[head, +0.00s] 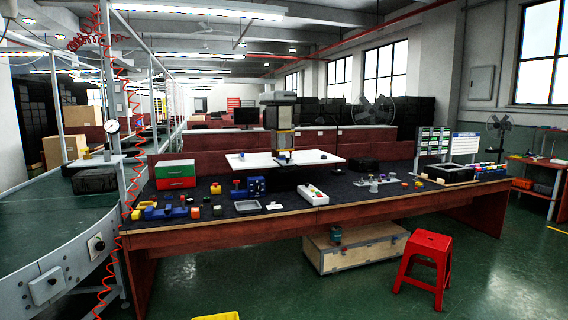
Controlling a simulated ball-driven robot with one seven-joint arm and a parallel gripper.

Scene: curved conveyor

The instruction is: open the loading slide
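I cannot make out a part that is clearly the loading slide. The curved conveyor (50,221) runs along the left side, with a dark green belt and a grey metal side wall. A small grey control box (46,286) and a second box with a round knob (97,245) are fixed to that wall. A black case (95,180) sits at the conveyor's inner edge near the post. My gripper is not in view.
A long red-brown workbench (230,233) with a dark top holds many small parts. A red stool (425,265) and a wooden crate (352,250) stand at its front. A coiled red hose (128,200) hangs by the conveyor. The green floor in front is mostly clear.

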